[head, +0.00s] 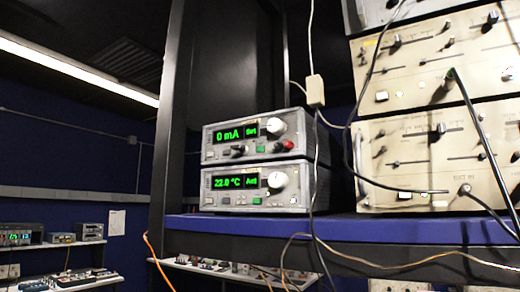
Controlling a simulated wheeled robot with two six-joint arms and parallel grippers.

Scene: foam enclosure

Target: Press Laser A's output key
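Two stacked grey controller units stand on a blue-edged shelf. The upper unit (247,139) has a green display (230,134) reading "0 mA" and "Set". A pale round knob (275,126), a small green key (260,149) and red and dark sockets are on its front. The lower unit (247,188) has a display (228,182) reading "22.0 °C" and "Act", with a similar knob (277,180) and a small green key (257,201). Key labels are too small to read, and I cannot tell which is Laser A's output key. Neither gripper shows.
Beige instrument panels (437,115) with knobs and switches stand right of the units. Loose cables (316,190) hang beside the units' right side and cross the shelf front (360,226). A dark rack post (170,130) rises at left. Space before the units' fronts looks clear.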

